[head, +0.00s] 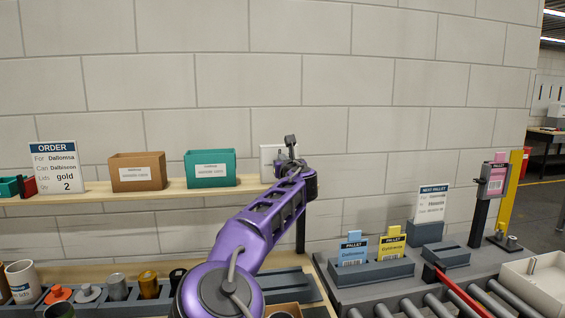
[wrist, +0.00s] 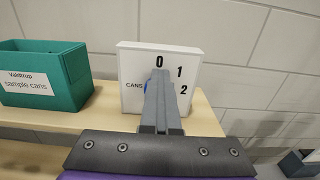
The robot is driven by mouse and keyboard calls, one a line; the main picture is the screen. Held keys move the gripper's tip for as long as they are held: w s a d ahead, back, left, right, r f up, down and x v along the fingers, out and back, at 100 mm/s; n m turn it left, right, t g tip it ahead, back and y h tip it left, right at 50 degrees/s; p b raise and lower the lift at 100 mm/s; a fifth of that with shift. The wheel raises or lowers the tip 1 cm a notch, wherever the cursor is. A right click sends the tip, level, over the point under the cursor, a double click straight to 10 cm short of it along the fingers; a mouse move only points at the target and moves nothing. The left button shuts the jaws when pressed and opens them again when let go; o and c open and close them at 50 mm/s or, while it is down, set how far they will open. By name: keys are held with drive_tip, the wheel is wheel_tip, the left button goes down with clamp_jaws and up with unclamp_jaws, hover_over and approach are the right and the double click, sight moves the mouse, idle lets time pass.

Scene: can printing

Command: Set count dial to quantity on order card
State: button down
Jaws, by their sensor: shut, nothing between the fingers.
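The order card (head: 57,168) stands at the left of the shelf in the head view; its bottom line shows quantity 2 and its lids line reads gold. The count dial is a white box (wrist: 190,65) marked CANS with 0 at top, 1 at upper right and 2 at right. My gripper (wrist: 160,75) is shut in front of the dial's middle and hides most of its knob; a bit of blue shows at the left of the fingers. I cannot tell the pointer's setting or whether the fingers touch it. In the head view my gripper (head: 290,143) partly covers the dial (head: 267,152).
A teal sample-cans box (wrist: 45,75) stands left of the dial on the wooden shelf (wrist: 208,118), with a brown box (head: 137,172) further left. Below are several cans and lids at left, and pallet cards (head: 353,251) and a roller conveyor at right. The wall is close behind.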

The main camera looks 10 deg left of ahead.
drive_tip(key=shift+w+a+f, duration=0.1)
drive_tip(key=shift+f, duration=0.75)
drive_tip(key=c, duration=0.9)
unclamp_jaws()
drive_tip(key=shift+a+r, duration=0.1)
drive_tip(key=shift+a, duration=0.05)
drive_tip(key=shift+d+r+b+v, duration=0.1)
drive_tip(key=shift+r+b+v, duration=0.15)
drive_tip(key=shift+b+v, duration=2.35)
drive_tip(key=shift+d+r+b+v, duration=0.2)
drive_tip(key=shift+b+v, duration=0.75)
drive_tip(key=shift+v, duration=3.2)
drive_tip(key=shift+d+r+b+v, duration=0.1)
drive_tip(key=shift+r+b+v, duration=0.2)
drive_tip(key=shift+b+v, duration=2.3)
drive_tip(key=shift+s+d+p, duration=0.15)
drive_tip(key=shift+s+p, duration=0.45)
drive_tip(key=shift+p, duration=0.1)
drive_tip(key=shift+s, duration=0.1)
